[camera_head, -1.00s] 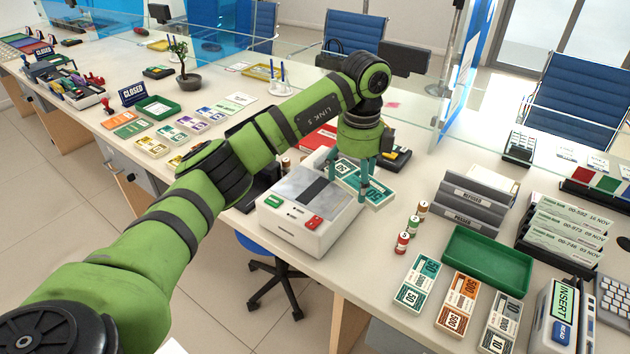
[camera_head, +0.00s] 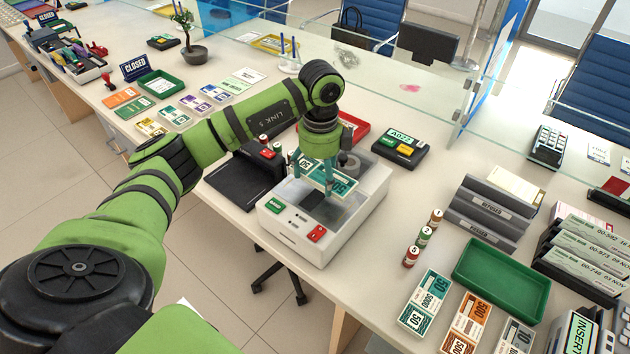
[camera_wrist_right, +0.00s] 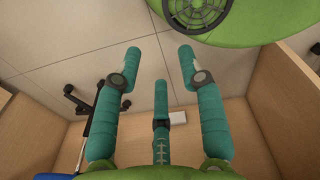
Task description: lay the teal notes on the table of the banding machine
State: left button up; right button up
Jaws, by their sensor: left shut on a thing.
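My left gripper (camera_head: 327,182) points down and is shut on teal notes (camera_head: 345,187), held about level. The notes are over the white banding machine (camera_head: 291,236), above its dark middle part; the gap beneath them is hard to judge. The gripper's fingers hide part of the notes. The machine has a green button and a red button on its front. My right gripper (camera_wrist_right: 158,70) shows in the right wrist view, open and empty, above the floor beside wooden desk panels.
Another teal stack (camera_head: 425,301) and an orange stack (camera_head: 467,322) lie on the counter at right, near an empty green tray (camera_head: 502,280). Small numbered rolls (camera_head: 424,237) stand behind them. A black device (camera_head: 401,146) and a red tray (camera_head: 352,126) are behind the machine.

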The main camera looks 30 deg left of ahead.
aim_at(315, 178)
pick_arm(q)
jog(key=shift+s+a+f, duration=0.35)
jog(key=shift+f, duration=0.05)
notch_tip(315, 178, down, 3)
jog(key=shift+f+p, duration=0.15)
jog(key=shift+p, duration=0.6)
jog(key=shift+w+f, duration=0.1)
jog(key=shift+f, duration=0.35)
jog(key=o, duration=1.2)
pick_arm(e)
jog(key=shift+w+a+r, duration=0.4)
jog(key=shift+w+r, duration=0.25)
jog(key=shift+r, duration=0.1)
pick_arm(q)
jog(key=shift+r, duration=0.1)
